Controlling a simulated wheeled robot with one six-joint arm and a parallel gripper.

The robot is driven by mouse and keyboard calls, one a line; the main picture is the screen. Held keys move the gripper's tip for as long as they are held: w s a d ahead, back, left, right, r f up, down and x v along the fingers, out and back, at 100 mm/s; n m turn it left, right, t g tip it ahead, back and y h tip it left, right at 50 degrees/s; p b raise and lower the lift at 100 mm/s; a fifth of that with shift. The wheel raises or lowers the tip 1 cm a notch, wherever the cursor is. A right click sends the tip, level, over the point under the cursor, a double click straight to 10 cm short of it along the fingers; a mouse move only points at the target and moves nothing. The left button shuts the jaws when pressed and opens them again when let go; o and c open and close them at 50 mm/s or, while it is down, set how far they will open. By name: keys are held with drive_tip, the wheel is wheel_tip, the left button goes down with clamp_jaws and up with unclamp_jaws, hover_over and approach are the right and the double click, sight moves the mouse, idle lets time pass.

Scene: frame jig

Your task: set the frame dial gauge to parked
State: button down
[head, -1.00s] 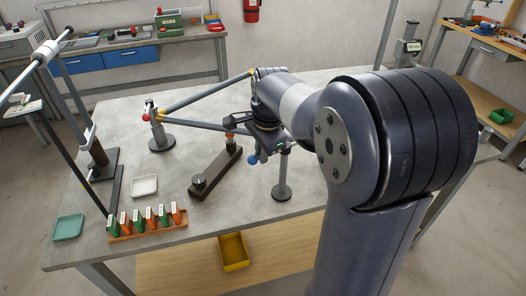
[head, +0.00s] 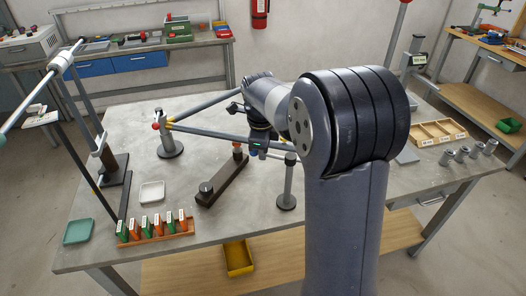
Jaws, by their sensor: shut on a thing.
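My gripper (head: 260,149) points down over the middle of the table, at the right part of the grey tubular frame (head: 208,134). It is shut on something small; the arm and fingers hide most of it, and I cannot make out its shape. A bluish part shows low between the fingers. The frame rests on posts with round bases at its left corner (head: 170,150) and near its right end (head: 287,185). I cannot pick out the dial gauge or its setting for sure.
A dark brown bar (head: 222,184) with a black knob and a red-topped post lies just left of my gripper. A rack of green and orange tags (head: 155,232), a white tray (head: 152,192) and a teal tray (head: 79,232) lie front left. A wooden divided box (head: 438,133) is at right.

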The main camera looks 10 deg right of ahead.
drive_tip(key=shift+w+d+m, duration=0.15)
drive_tip(key=shift+w+m, duration=0.1)
drive_tip(key=shift+m, duration=0.15)
drive_tip(key=c, duration=1.5)
unclamp_jaws()
wheel_tip(320, 180, up, 11)
drive_tip(key=s, duration=0.1)
drive_tip(key=shift+s+a+f+b, duration=0.15)
drive_tip(key=shift+s+a+b, duration=0.1)
drive_tip(key=shift+a+b, duration=0.15)
drive_tip(key=shift+f, duration=0.15)
drive_tip(key=f, duration=0.3)
drive_tip(key=w+f, duration=0.1)
drive_tip(key=f, duration=0.3)
drive_tip(key=f+p, duration=0.1)
drive_tip(key=f, duration=0.2)
drive_tip(key=shift+w+d+f, duration=0.15)
drive_tip(key=shift+w+d, duration=0.15)
drive_tip(key=shift+d, duration=0.1)
drive_tip(key=shift+f, duration=0.1)
